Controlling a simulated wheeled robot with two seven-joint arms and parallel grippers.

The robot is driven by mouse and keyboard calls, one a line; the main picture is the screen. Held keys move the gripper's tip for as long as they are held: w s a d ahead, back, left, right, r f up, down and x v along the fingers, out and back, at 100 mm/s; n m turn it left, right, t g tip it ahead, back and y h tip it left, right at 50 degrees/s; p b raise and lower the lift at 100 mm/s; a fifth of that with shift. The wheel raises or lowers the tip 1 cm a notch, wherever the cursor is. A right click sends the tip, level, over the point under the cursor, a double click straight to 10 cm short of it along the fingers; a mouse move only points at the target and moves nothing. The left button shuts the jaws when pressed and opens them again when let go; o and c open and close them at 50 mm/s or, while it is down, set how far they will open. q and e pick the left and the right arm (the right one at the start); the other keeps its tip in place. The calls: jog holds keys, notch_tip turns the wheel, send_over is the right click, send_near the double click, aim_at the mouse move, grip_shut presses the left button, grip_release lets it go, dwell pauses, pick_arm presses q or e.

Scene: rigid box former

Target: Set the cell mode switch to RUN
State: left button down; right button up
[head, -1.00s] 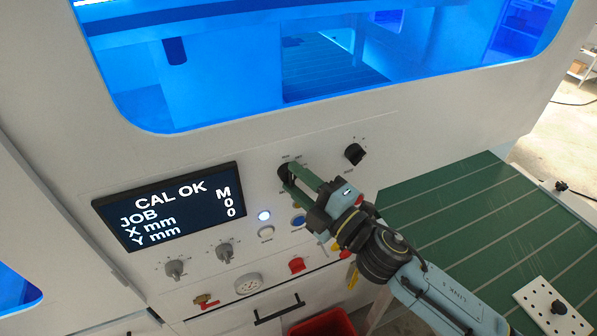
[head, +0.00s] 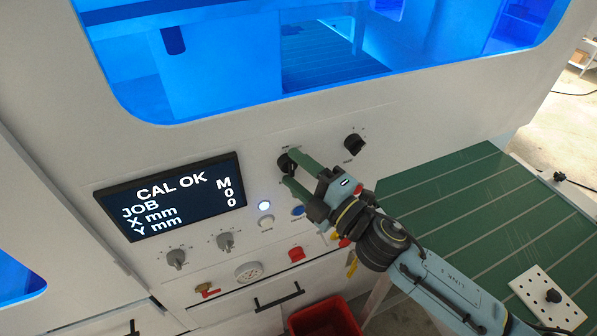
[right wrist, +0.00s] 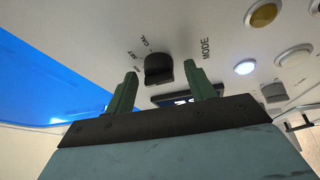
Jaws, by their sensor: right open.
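The mode switch is a round black knob (head: 284,163) on the pale machine panel, right of the display. In the right wrist view the knob (right wrist: 158,68) shows close up, with MODE printed to its right and small position labels on its left. I cannot tell for sure which label it points to. My right gripper (head: 291,167) is open, its green fingers on either side of the knob. The gap between the fingers (right wrist: 160,88) shows around the knob, with no clear contact. My left gripper is not in view.
The display (head: 170,195) reads CAL OK. Another black knob (head: 355,145) sits to the right of the mode switch. Lit and coloured buttons and a red switch (head: 296,254) lie below. A red bin (head: 325,318) stands underneath, and a green striped table (head: 465,230) lies to the right.

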jog(key=shift+s, duration=0.1)
jog(key=b+v, duration=0.4)
jog(key=v, duration=0.9)
jog(key=shift+d, duration=0.15)
